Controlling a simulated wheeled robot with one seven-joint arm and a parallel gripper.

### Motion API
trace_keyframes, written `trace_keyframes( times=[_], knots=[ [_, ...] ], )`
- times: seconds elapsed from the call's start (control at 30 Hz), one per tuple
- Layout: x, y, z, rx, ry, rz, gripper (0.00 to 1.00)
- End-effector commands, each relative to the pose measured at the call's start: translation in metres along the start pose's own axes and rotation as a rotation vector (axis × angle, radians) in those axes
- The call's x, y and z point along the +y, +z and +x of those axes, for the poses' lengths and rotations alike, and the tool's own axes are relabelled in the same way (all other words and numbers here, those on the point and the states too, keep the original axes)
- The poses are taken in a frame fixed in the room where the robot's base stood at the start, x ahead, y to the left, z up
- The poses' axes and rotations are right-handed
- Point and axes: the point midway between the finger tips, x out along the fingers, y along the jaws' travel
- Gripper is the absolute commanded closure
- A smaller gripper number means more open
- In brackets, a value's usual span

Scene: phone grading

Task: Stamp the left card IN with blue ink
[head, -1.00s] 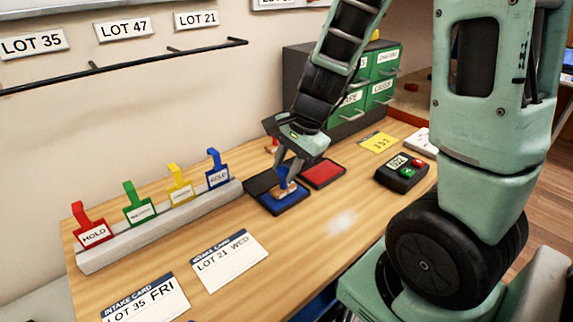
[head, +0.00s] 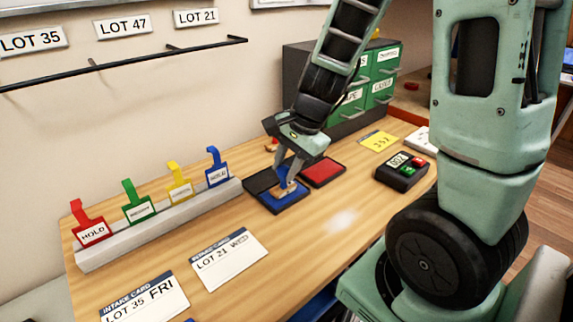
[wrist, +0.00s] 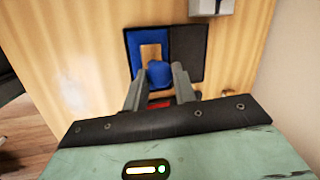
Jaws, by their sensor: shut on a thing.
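The left intake card (head: 146,301), marked LOT 35 FRI, lies flat at the front left of the table. A second card (head: 229,258), marked LOT 21 WED, lies to its right. My gripper (head: 286,180) is shut on a stamp with a blue knob (wrist: 159,73) and a wooden base (wrist: 151,51). The stamp is upright over the blue ink pad (head: 293,202), with its base at the pad; I cannot tell whether they touch. The blue pad also shows in the wrist view (wrist: 134,45), beside its black lid (wrist: 187,52).
A red ink pad (head: 323,171) lies right of the blue one. A grey rack (head: 160,228) holds red, green, yellow and blue tags. A black device (head: 401,171) with buttons and a yellow note (head: 380,141) lie at the right. Green drawers (head: 383,66) stand behind.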

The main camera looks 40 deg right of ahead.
Motion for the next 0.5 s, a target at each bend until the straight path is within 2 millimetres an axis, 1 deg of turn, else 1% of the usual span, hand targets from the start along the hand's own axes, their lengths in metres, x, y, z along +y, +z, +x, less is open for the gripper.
trace_keyframes(
  times=[0.37, 0.5],
  knots=[
    [0.0014, 0.0001, 0.0011, -0.001, 0.004, 0.0, 0.88],
    [0.0, 0.0009, -0.0039, -0.001, 0.004, 0.0, 0.88]
  ],
)
